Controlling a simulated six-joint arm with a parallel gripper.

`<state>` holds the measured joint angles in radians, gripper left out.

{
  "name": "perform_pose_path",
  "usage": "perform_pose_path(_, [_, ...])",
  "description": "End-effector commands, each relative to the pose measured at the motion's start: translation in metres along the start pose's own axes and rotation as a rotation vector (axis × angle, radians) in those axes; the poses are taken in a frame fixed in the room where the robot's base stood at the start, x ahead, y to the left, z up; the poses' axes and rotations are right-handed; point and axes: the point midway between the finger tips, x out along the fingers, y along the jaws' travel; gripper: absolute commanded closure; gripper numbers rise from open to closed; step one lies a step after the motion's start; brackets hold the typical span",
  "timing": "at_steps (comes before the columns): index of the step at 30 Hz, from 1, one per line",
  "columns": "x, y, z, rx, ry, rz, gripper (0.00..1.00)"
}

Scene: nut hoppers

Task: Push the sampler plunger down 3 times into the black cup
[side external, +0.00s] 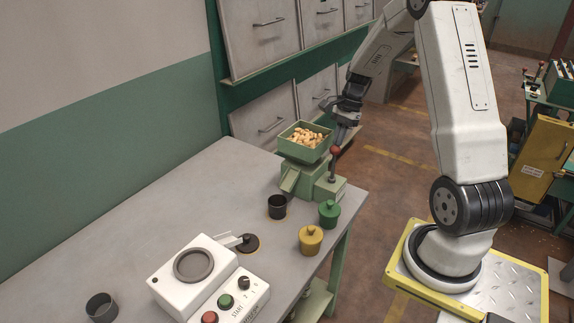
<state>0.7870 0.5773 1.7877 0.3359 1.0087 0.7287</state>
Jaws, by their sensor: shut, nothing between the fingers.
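The sampler (299,174) is a green machine at the table's far right corner. A hopper (295,153) full of nuts sits on top, and a chute slopes down at its front left. The plunger, with a red knob (335,150), stands upright on a rod at the machine's right side. The black cup (277,207) stands on the table in front of the chute, on a yellowish ring mark. My gripper (345,128) is shut and empty, just above and to the right of the red knob. I cannot tell whether the fingertips touch the knob.
A white device (193,271) with a round opening and a button panel (230,300) is at the front. A dark grey cup (102,307) stands front left. The table's left middle is clear.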

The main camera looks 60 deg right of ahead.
Motion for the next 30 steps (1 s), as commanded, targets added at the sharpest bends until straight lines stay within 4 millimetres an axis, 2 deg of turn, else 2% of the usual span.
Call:
perform_pose_path(1, [0.006, 0.003, -0.001, 0.002, -0.004, 0.012, 1.0])
perform_pose_path(5, [0.002, 0.003, -0.001, 0.002, -0.004, 0.011, 1.0])
perform_pose_path(11, [-0.016, 0.002, -0.001, 0.001, -0.001, 0.006, 1.0])
perform_pose_path(30, [-0.12, 0.0, -0.001, 0.0, 0.003, -0.003, 1.0])
